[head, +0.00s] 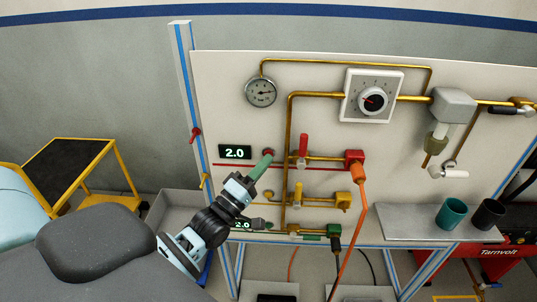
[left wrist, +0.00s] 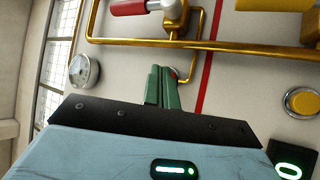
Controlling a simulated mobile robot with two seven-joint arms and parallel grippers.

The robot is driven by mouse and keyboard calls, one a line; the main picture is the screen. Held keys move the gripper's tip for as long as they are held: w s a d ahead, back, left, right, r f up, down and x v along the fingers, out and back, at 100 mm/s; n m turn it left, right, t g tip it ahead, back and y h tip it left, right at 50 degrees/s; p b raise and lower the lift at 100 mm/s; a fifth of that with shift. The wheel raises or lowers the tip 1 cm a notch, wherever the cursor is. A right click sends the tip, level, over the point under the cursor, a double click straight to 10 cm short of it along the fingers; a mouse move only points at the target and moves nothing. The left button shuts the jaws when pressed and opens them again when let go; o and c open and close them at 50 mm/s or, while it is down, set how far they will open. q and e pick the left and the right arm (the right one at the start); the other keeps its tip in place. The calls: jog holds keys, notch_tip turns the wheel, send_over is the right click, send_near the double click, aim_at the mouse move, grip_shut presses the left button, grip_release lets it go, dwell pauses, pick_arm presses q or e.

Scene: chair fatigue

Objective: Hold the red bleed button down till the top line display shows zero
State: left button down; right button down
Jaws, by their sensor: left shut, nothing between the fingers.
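The red bleed button (head: 268,153) is on the white panel, right of the top line display (head: 235,152), which reads 2.0. My left gripper (head: 264,160) is shut and empty, its green fingertips at the button. In the left wrist view the closed fingertips (left wrist: 163,73) cover part of the red button (left wrist: 175,73). I cannot tell whether they touch it or press it in. My right gripper is not in view.
Brass pipes, a red-handled valve (head: 303,145) and a round gauge (head: 261,92) are near the button. A yellow button (left wrist: 300,101) is on the line below. An orange hose (head: 359,210) hangs to the right. A shelf (head: 400,224) holds two cups.

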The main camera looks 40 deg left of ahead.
pick_arm(q)
jog(key=shift+w+a, duration=0.2)
jog(key=shift+w, duration=0.1)
dwell(0.9)
dwell(1.5)
dwell(2.7)
jog(key=shift+s+d+p, duration=0.3)
jog(key=shift+s+d, duration=0.1)
jog(key=shift+s, duration=0.3)
